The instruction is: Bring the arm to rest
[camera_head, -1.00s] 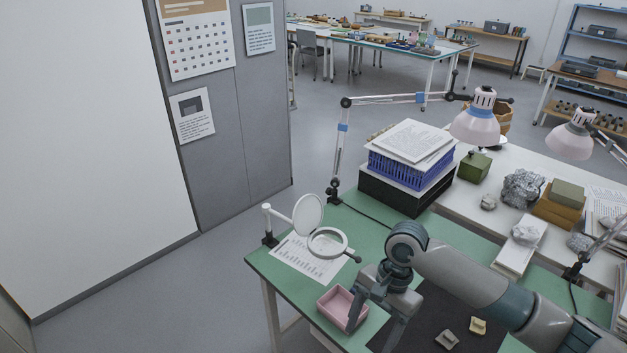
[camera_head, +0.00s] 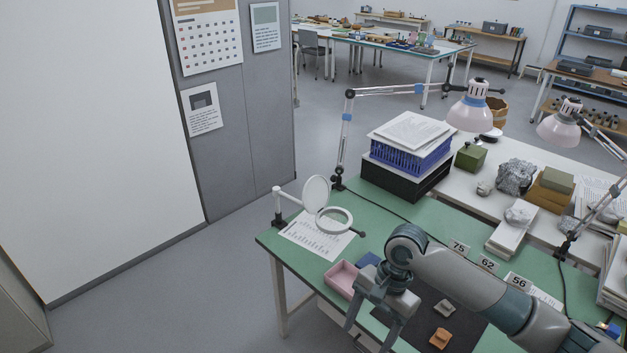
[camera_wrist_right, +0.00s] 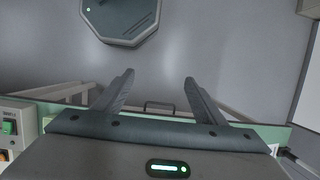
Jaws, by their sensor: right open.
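My right gripper (camera_head: 366,338) hangs over the front left of the green table (camera_head: 300,256), beside the pink tray (camera_head: 342,279). Its arm comes in from the right. In the right wrist view the two fingers of this gripper (camera_wrist_right: 158,77) stand apart with nothing between them, against grey floor. A beige sherd (camera_head: 443,307) and an orange sherd (camera_head: 440,338) lie on the dark mat (camera_head: 415,318), to the right of the gripper and apart from it. My left gripper is not in view.
A magnifier (camera_head: 333,219) stands at the table's left corner over a printed sheet (camera_head: 312,238). A blue basket (camera_head: 410,157) with papers sits on a black box behind the arm. Number cards (camera_head: 487,264) stand behind the forearm. Lamps (camera_head: 468,114) overhang the white table.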

